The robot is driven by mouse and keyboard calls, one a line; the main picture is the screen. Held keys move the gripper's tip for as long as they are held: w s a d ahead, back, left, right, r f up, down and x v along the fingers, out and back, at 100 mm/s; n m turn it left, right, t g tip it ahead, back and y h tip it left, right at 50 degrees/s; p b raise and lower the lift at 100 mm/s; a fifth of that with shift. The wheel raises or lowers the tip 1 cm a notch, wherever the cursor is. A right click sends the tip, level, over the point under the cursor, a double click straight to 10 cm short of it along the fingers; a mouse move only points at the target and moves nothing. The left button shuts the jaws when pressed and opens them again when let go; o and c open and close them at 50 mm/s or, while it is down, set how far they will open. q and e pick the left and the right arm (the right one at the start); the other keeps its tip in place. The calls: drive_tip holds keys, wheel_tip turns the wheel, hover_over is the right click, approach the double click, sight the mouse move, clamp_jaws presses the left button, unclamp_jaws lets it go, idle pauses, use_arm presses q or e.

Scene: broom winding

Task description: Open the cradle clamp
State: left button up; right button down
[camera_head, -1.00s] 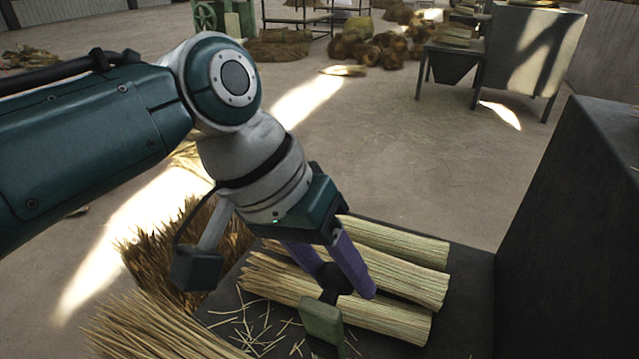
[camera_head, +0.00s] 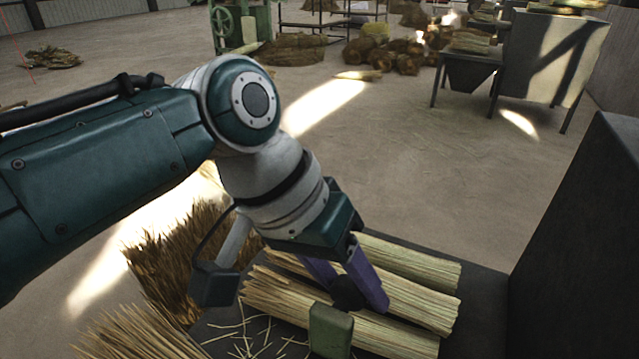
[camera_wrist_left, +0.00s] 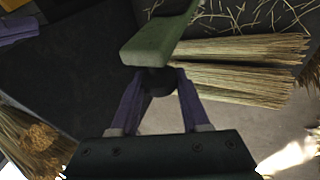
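The cradle clamp shows as a dull green block (camera_head: 331,331) with a black round knob (camera_head: 347,293) just above it, in front of the straw bundles. In the left wrist view the green clamp part (camera_wrist_left: 160,40) stretches up and right from the knob (camera_wrist_left: 158,82). My left gripper (camera_head: 350,290) has its two purple fingers on either side of the knob, seemingly closed on it. They also flank it in the left wrist view (camera_wrist_left: 158,88). A purple piece (camera_wrist_left: 18,28) at the upper left there looks like part of my right gripper; its fingertips cannot be made out.
Several straw bundles (camera_head: 415,262) lie side by side on a dark table, with loose straws (camera_head: 262,340) at left. A tall dark panel (camera_head: 580,230) stands at right. Upright bristly straw (camera_head: 170,255) is at left. Open floor (camera_head: 430,150) lies behind.

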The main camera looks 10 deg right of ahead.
use_arm(q)
drive_tip(key=o, duration=0.5)
drive_tip(key=shift+s+a+f, duration=0.1)
drive_tip(key=shift+c, duration=0.2)
drive_tip(key=v, duration=1)
